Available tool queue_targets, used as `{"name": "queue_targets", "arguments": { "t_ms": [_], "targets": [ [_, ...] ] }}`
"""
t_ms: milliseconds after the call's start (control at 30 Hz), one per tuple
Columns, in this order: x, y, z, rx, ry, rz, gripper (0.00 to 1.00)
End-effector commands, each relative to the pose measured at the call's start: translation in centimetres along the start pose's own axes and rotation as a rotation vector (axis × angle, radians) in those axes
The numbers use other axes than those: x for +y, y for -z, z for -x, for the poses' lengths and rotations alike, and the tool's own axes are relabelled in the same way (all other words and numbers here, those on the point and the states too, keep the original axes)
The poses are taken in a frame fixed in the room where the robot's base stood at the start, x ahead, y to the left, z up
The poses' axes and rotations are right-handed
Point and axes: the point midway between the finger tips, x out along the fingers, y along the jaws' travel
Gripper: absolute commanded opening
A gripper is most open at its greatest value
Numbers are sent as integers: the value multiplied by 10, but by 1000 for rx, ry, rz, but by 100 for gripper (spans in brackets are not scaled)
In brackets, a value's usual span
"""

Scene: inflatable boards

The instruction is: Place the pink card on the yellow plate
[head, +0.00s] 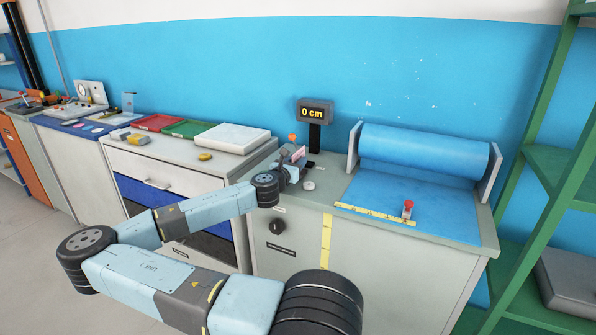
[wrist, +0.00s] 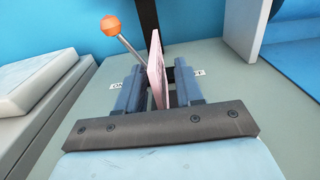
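The pink card (wrist: 156,72) stands upright and slightly tilted between the two fingers of my gripper (wrist: 158,88) in the wrist view, seen nearly edge-on. I cannot tell whether both fingers touch it. In the head view the pink card (head: 299,155) shows small beside my gripper (head: 292,165), over the grey cabinet near the display. A small round yellow thing (head: 205,156), perhaps the yellow plate, lies on the white-fronted counter left of my gripper. It is too small to be sure.
An orange-knobbed lever (wrist: 112,27) stands just behind my gripper. A display reading 0 cm (head: 314,112) stands behind. A blue roll (head: 425,155) is to the right. A white slab (head: 232,138), a green tray (head: 188,129) and a red tray (head: 158,122) lie on the left counter.

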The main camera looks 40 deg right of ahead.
Motion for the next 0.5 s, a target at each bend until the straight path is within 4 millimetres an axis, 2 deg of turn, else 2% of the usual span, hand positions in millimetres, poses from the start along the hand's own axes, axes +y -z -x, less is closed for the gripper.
{"name": "queue_targets", "arguments": {
  "t_ms": [167,433,500],
  "targets": [
    [0,0,-15,0,0,1,36],
    [0,0,-16,0,-1,1,36],
    [0,0,-16,0,-1,1,30]
  ]
}}
